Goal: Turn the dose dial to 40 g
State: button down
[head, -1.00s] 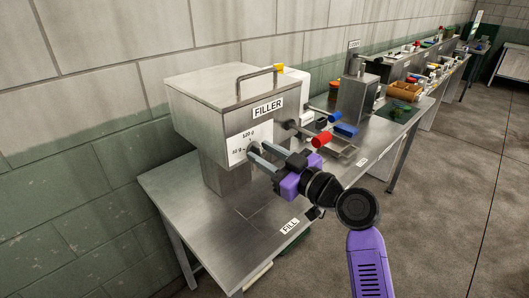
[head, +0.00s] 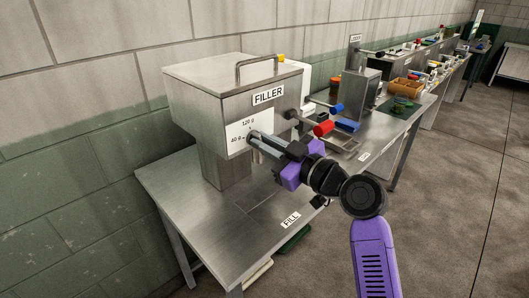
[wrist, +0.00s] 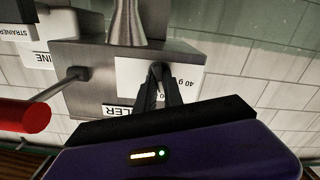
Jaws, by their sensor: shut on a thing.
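The filler (head: 212,100) is a steel box machine on the steel table at left, with a FILLER label on its front. Its white dial plate (head: 236,131) carries the marks 120 g and 40 g. My gripper (head: 252,139) reaches in from the right, its fingers at the plate and shut on the dose dial. The fingers hide most of the dial, so I cannot tell where it points. In the wrist view the picture is turned over; the fingers (wrist: 159,75) meet at the dial plate (wrist: 185,78), beside the 40 g mark.
A red-ended lever (head: 323,128) sticks out of the filler just right of my gripper. A blue-ended lever (head: 336,108) and a blue block (head: 347,125) are further right. The table front (head: 250,225) near the FILL label is clear.

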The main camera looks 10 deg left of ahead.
jog(key=n+b, duration=0.3)
jog(key=b, duration=0.3)
jog(key=n+b, duration=0.4)
jog(key=b, duration=0.3)
jog(key=n+b, duration=0.3)
jog(key=b, duration=0.3)
jog(key=shift+s+a+f+n, duration=0.1)
jog(key=shift+f+n, duration=0.2)
jog(key=shift+f, duration=0.05)
jog(key=shift+r+b, duration=0.1)
jog(key=shift+b, duration=0.2)
jog(key=c, duration=1.5)
grip_release()
jog(key=shift+o, duration=0.2)
jog(key=v, duration=0.7)
jog(key=shift+s+d, duration=0.25)
jog(key=shift+d, duration=0.1)
